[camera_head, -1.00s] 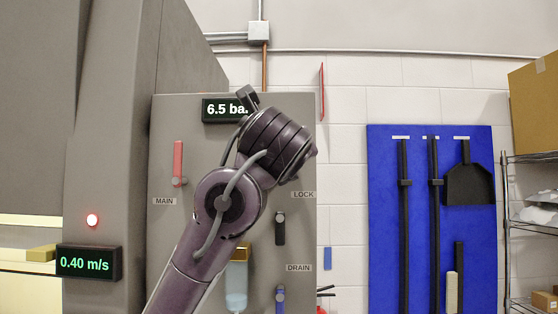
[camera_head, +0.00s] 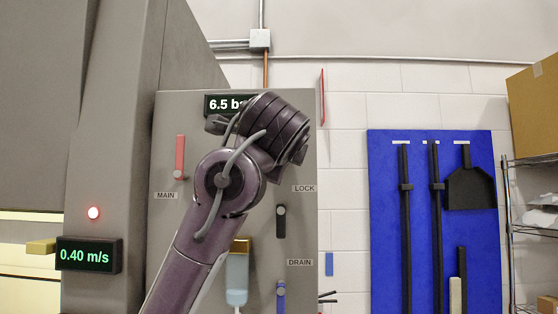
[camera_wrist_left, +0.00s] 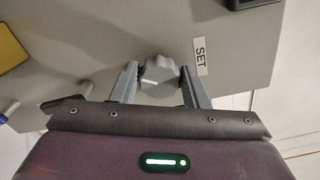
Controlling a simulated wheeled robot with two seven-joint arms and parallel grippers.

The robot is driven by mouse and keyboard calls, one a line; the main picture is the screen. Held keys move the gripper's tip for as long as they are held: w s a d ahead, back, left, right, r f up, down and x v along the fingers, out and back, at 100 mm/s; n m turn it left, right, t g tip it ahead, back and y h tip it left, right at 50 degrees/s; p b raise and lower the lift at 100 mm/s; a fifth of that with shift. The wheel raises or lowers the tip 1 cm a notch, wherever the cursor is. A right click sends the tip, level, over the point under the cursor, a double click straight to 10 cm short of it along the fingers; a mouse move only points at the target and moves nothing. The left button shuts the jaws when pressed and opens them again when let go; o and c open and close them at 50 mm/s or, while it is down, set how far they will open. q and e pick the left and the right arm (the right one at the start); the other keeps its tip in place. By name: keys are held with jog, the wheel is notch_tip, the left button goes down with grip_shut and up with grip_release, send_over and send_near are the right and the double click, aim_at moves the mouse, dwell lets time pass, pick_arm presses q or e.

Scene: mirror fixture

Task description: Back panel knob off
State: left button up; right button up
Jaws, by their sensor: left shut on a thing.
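The knob (camera_wrist_left: 160,72) is grey and faceted with a short white mark, and sits on the grey panel beside a SET label (camera_wrist_left: 201,56) in the left wrist view. My left gripper (camera_wrist_left: 160,84) has one finger on each side of the knob and is shut on it. The white mark lies toward the left in that view. In the head view my left arm rises in front of the back panel (camera_head: 170,240), and its wrist hides the knob and the SET label. My right gripper is not in view.
The panel also bears a red MAIN lever (camera_head: 180,155), a black LOCK lever (camera_head: 281,220), a blue DRAIN lever (camera_head: 281,297) and a 6.5 bar display (camera_head: 214,104), partly covered by my wrist.

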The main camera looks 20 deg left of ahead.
pick_arm(q)
jog(key=m+b, duration=0.3)
jog(key=m, duration=0.9)
jog(key=m+b, duration=0.3)
jog(key=m, duration=0.9)
jog(key=m+b, duration=0.2)
jog(key=m, duration=1)
jog(key=shift+w+d+b, duration=0.1)
jog(key=shift+d+b, duration=0.25)
jog(key=shift+b, duration=0.05)
jog(key=shift+n, duration=0.3)
jog(key=o, duration=1)
jog(key=shift+w+f, duration=0.1)
